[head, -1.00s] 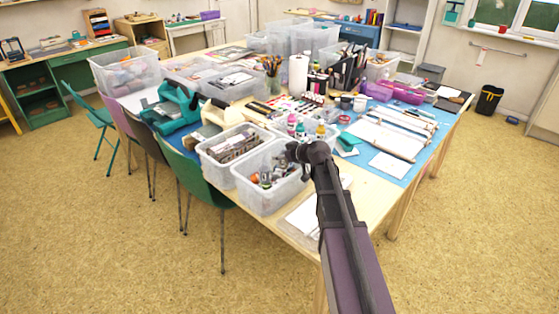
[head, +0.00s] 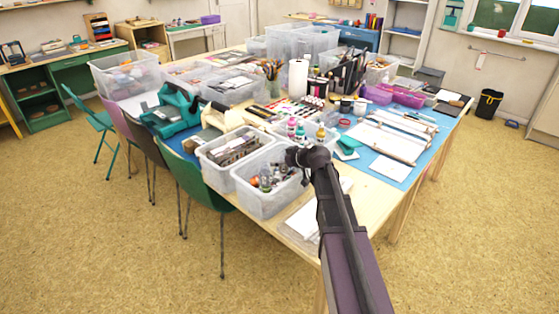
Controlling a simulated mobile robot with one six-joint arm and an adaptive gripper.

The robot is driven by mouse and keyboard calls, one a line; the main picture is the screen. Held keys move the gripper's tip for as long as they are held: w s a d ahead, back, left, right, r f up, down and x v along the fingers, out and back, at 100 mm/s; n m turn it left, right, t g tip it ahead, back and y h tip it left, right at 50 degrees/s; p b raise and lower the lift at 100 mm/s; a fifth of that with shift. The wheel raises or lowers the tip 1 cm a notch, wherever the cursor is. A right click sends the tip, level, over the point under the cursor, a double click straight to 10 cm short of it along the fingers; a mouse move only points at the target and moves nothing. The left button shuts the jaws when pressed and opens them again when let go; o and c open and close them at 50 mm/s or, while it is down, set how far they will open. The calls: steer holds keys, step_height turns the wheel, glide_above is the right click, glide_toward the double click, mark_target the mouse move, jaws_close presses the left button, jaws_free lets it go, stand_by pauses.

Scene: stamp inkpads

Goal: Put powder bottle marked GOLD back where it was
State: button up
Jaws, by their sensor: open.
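Small bottles stand on the big table just beyond my gripper: a pink one (head: 291,127), a teal one (head: 300,132) and a yellow-gold one (head: 321,132). I cannot read any label, so I cannot tell for sure which is marked GOLD; the yellow-gold one fits by colour. My gripper (head: 306,157) is at the end of the dark arm, at the right rim of the front clear bin. It is seen from behind and its fingers are mostly hidden. It is open, and no bottle shows in it.
The front clear bin (head: 262,206) holds loose small items; another clear bin (head: 217,160) stands at its left. Stamps, jars and paper sheets crowd the table (head: 372,205) beyond. White sheets lie at the front corner. A green chair (head: 200,180) stands at the left side.

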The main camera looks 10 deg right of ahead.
steer(key=shift+r, duration=0.15)
steer(key=shift+s+r+p, duration=0.15)
steer(key=shift+p, duration=0.15)
steer(key=p+v, duration=0.5)
steer(key=v, duration=0.6)
steer(key=shift+s+d, duration=0.25)
steer(key=s+a+f+m+g+h, duration=0.2)
steer(key=s+f+g, duration=0.1)
steer(key=s, duration=0.3)
steer(key=s+a+f+m+g+h, duration=0.2)
steer(key=s+f+g, duration=0.1)
steer(key=s, duration=0.4)
steer(key=s+a+f+m+g+h, duration=0.2)
steer(key=s+f+g, duration=0.1)
steer(key=s, duration=0.3)
steer(key=shift+s+a+f, duration=0.2)
steer(key=shift+a+f, duration=0.05)
steer(key=shift+a, duration=0.1)
steer(key=shift+s+d+m+g+h, duration=0.15)
steer(key=shift+s+m+g+h, duration=0.25)
steer(key=shift+s+m+h, duration=0.25)
